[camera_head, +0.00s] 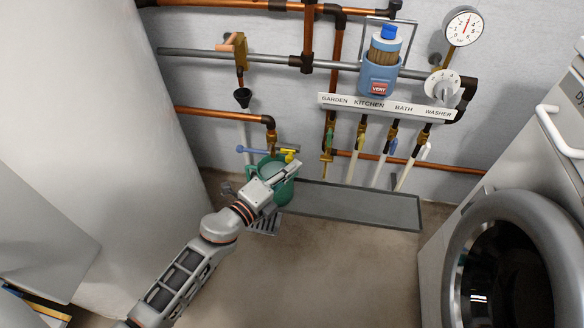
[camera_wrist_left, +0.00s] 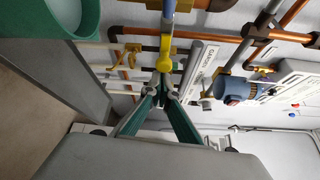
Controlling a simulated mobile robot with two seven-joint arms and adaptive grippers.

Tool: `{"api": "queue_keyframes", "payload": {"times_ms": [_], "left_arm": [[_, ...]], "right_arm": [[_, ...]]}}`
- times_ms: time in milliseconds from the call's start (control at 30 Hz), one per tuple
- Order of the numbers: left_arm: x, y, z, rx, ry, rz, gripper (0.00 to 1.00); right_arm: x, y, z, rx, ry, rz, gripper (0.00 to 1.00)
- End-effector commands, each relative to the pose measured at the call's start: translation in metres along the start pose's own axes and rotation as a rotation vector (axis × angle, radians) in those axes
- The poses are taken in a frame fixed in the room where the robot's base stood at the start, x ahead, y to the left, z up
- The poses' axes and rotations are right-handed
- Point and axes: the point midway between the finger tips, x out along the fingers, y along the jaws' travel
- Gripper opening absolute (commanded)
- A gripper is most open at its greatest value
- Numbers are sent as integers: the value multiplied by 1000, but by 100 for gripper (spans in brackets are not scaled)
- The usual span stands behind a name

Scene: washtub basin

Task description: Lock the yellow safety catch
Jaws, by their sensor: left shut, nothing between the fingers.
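The yellow safety catch (camera_head: 289,154) shows in the head view at the right end of the blue lever (camera_head: 253,150), above the green bucket (camera_head: 283,190). In the left wrist view the yellow catch (camera_wrist_left: 165,52) is just beyond my fingertips, with a blue-grey part above it. My left gripper (camera_head: 291,169) reaches over the bucket, just below the catch in the head view. In the wrist view its fingers (camera_wrist_left: 164,88) come together, shut and empty. I cannot tell whether the fingertips touch the catch. My right gripper is not in view.
The bucket rim (camera_wrist_left: 98,20) is close at the upper left of the wrist view. A washing machine (camera_head: 500,215) stands right. Open floor lies between.

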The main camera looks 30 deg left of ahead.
Motion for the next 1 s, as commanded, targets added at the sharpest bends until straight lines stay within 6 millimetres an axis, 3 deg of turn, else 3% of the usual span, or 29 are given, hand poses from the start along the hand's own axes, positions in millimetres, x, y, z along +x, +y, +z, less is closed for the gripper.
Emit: {"api": "queue_keyframes", "payload": {"times_ms": [167,400,1000], "left_arm": [[-1,0,2,1,0,1,0],[-14,4,25,2,-1,0,0],[-13,7,26,2,-4,2,0]], "right_arm": [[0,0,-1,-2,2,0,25],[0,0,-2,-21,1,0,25],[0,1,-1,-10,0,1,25]]}}
